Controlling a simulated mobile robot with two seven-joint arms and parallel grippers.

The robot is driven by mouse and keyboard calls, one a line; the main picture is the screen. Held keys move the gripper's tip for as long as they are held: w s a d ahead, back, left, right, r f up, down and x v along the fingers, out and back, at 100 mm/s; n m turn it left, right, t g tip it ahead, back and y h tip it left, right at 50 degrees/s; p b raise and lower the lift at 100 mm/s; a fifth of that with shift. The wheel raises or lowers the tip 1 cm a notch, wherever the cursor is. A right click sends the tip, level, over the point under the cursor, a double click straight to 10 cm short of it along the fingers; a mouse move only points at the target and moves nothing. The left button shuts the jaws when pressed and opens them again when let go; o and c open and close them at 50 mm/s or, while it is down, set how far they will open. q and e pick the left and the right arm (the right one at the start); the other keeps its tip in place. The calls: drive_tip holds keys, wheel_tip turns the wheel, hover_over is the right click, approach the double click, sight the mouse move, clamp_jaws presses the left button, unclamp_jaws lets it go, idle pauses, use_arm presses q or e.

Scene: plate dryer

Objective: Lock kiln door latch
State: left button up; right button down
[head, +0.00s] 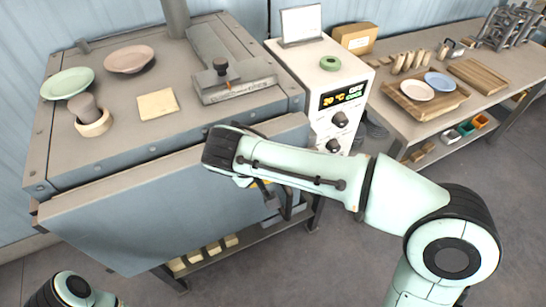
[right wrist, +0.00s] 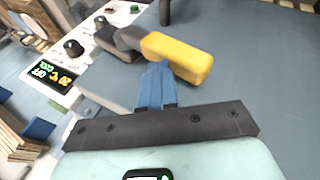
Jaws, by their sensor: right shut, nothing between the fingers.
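The kiln door (head: 170,205) is the broad blue-grey front panel of the kiln. Its latch handle (right wrist: 180,58) has a thick yellow grip and a dark grey pivot end, and it lies across the right wrist view. In the head view my right arm covers most of the latch. My right gripper (right wrist: 156,72) is shut and empty. Its blue fingertips are right beside the yellow grip; I cannot tell whether they touch it. My left arm shows only at the bottom left corner of the head view, with its gripper out of sight.
The white control box (head: 318,85) with knobs and a lit display stands right of the kiln. Plates, a cup and a square tile (head: 157,104) sit on the kiln top. A workbench (head: 440,115) with trays is farther right. Open floor lies in front.

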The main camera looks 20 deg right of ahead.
drive_tip(key=shift+a+f+h, duration=0.45)
drive_tip(key=shift+f+h, duration=0.25)
use_arm(q)
drive_tip(key=shift+s+f+b, duration=0.3)
drive_tip(key=shift+f+b, duration=0.2)
drive_tip(key=shift+f, duration=0.15)
use_arm(e)
drive_tip(key=shift+a+f, duration=0.15)
drive_tip(key=shift+f, duration=0.3)
drive_tip(key=shift+s+a+f, duration=0.1)
drive_tip(key=shift+s+f, duration=0.05)
drive_tip(key=shift+f, duration=0.15)
drive_tip(key=r+p, duration=0.2)
drive_tip(key=r, duration=0.1)
drive_tip(key=r+p, duration=0.1)
drive_tip(key=r, duration=0.1)
drive_tip(key=shift+w+d+r, duration=0.2)
drive_tip(key=shift+w+r, duration=0.05)
use_arm(q)
drive_tip(key=v, duration=0.2)
drive_tip(key=w+v, duration=0.1)
drive_tip(key=v, duration=0.1)
drive_tip(key=shift+r+p, duration=0.35)
drive_tip(key=shift+p, duration=0.05)
use_arm(e)
drive_tip(key=a+f+v, duration=0.1)
drive_tip(key=v, duration=0.8)
drive_tip(key=shift+s+r, duration=0.35)
drive_tip(key=shift+s, duration=0.1)
